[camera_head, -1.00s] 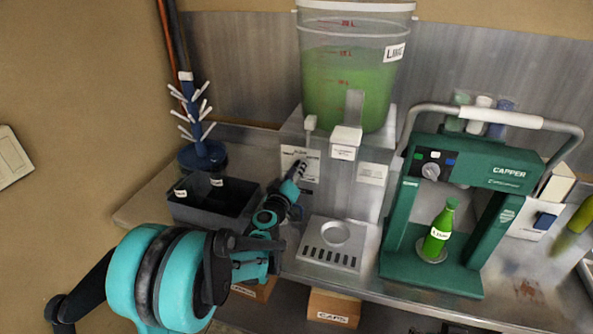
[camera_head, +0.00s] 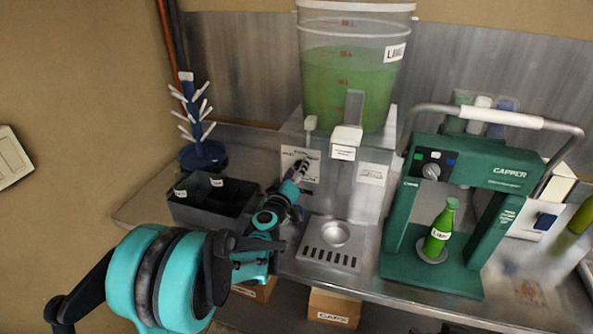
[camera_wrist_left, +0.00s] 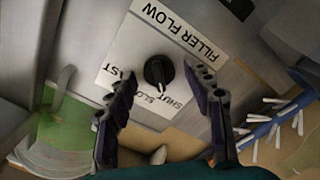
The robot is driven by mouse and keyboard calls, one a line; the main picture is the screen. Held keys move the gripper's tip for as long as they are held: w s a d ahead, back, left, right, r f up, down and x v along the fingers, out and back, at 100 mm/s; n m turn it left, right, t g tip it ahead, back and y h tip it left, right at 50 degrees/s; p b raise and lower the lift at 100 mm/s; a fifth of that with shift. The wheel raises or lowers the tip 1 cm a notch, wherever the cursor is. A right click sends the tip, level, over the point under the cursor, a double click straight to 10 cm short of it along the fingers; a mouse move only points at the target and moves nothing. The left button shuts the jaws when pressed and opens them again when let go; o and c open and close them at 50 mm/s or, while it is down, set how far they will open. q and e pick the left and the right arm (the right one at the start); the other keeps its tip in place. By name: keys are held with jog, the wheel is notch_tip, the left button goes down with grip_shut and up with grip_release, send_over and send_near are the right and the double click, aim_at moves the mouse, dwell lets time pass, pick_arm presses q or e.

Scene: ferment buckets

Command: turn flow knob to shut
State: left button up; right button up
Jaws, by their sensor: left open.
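The flow knob (camera_wrist_left: 158,72) is a small black dial on a white plate (camera_wrist_left: 168,45) marked FILLER FLOW, FAST, SLO… and SHUT. In the left wrist view its narrow end points toward the picture's bottom, near the SLO… and SHUT lettering; the exact setting is unclear. My left gripper (camera_wrist_left: 168,82) is open, with one dark finger on each side of the knob and gaps between. In the head view, my left gripper (camera_head: 299,172) is at the filler's front plate (camera_head: 301,158) and hides the knob. My right gripper is out of view.
The filler's clear bucket (camera_head: 350,75) holds green liquid above a drip tray (camera_head: 330,257). A green capper (camera_head: 432,262) with a green bottle (camera_head: 440,230) stands right. A dark bin (camera_head: 205,207) and a blue bottle tree (camera_head: 203,155) stand left of the gripper.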

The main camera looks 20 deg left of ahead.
pick_arm(q)
jog(key=s, duration=1.2)
jog(key=shift+a, duration=0.25)
jog(key=shift+d, duration=0.1)
jog(key=s+d+f+m+g+h, duration=0.1)
jog(key=s+d+m+g+h, duration=0.35)
jog(key=s+d+m, duration=0.4)
jog(key=s+a+f+g+y, duration=0.2)
jog(key=s+f+g, duration=0.1)
jog(key=s, duration=0.5)
jog(key=s+a+f+g+y, duration=0.3)
jog(key=s+f, duration=0.2)
jog(key=s, duration=0.3)
jog(key=shift+s, duration=0.25)
